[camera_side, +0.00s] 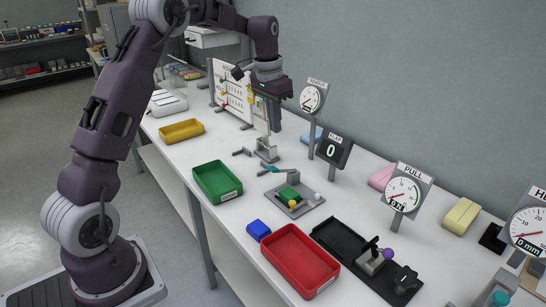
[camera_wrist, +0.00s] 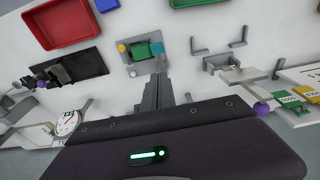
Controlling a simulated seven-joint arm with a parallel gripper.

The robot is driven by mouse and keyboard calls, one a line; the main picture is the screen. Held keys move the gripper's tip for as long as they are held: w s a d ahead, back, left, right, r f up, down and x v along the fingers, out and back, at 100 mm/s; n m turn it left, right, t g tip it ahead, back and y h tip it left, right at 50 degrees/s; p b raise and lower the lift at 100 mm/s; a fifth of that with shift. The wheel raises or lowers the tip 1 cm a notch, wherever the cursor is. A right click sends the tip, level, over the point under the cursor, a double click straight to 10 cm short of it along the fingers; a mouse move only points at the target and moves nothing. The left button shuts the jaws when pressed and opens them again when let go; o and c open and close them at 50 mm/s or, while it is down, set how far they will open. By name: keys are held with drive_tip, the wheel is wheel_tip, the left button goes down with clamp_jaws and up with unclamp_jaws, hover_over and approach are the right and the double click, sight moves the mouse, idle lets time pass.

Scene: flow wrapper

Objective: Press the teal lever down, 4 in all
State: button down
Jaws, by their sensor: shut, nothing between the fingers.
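The teal lever (camera_side: 272,169) sticks out from a small grey fixture (camera_side: 310,207) on the white bench, beside a green block (camera_side: 288,193) and a yellow knob (camera_side: 293,204). In the wrist view the teal part (camera_wrist: 157,48) shows just beyond my fingertips, beside the green block (camera_wrist: 141,50). My gripper (camera_side: 274,126) is shut and empty, pointing down above the bench, behind the lever and higher than it. Its fingers also show in the wrist view (camera_wrist: 159,68). No contact with the lever shows. A small counter display (camera_side: 331,150) behind the fixture reads 0.
A green tray (camera_side: 217,181), a red tray (camera_side: 300,262) and a blue block (camera_side: 258,230) lie in front of the fixture. A black tray with a purple knob (camera_side: 388,254) lies to the right. Dial gauges (camera_side: 404,191) on posts stand along the back. A white board (camera_side: 232,92) stands near my gripper.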

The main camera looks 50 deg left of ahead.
approach(274, 168)
drive_tip(key=f, duration=0.2)
drive_tip(key=w+f, duration=0.1)
drive_tip(key=f, duration=0.2)
drive_tip(key=shift+w+a, duration=0.15)
drive_tip(key=shift+w, duration=0.05)
drive_tip(key=shift+s+f, duration=0.2)
drive_tip(key=shift+f, duration=0.3)
